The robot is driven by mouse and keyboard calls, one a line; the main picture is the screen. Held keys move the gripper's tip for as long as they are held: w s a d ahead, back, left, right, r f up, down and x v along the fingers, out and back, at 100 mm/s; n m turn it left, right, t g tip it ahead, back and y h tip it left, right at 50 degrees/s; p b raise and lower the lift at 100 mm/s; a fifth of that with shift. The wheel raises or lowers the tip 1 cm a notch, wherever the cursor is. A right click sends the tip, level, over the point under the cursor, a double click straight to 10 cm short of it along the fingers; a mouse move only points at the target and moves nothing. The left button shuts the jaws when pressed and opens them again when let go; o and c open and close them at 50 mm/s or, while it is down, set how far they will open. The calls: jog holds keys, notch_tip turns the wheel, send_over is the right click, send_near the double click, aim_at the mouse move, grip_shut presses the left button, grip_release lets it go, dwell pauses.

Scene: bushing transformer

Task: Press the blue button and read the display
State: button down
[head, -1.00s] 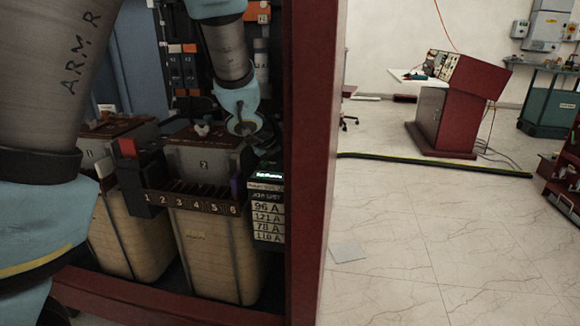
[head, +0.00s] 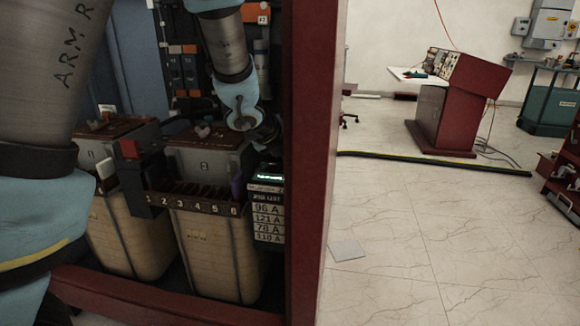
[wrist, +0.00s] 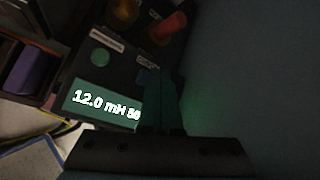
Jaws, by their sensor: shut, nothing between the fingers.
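The lit green display (wrist: 92,100) in the wrist view reads "12.0 mH 50"; my gripper covers whatever follows on its right. My gripper (wrist: 158,74) is shut and empty, its dark fingertips over the instrument panel just above the display's right end. I cannot tell whether the fingertips touch the panel. In the head view the display (head: 267,177) is a small glowing strip, and my gripper (head: 266,138) is above it, partly in shadow.
A green button (wrist: 100,58), a yellow knob (wrist: 125,10) and a red knob (wrist: 168,27) are on the same panel. A label list (head: 268,217) hangs below the display. A red cabinet post (head: 312,160) stands close on the right.

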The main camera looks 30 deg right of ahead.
notch_tip(320, 180, up, 5)
jog(key=p, duration=0.4)
dwell(0.8)
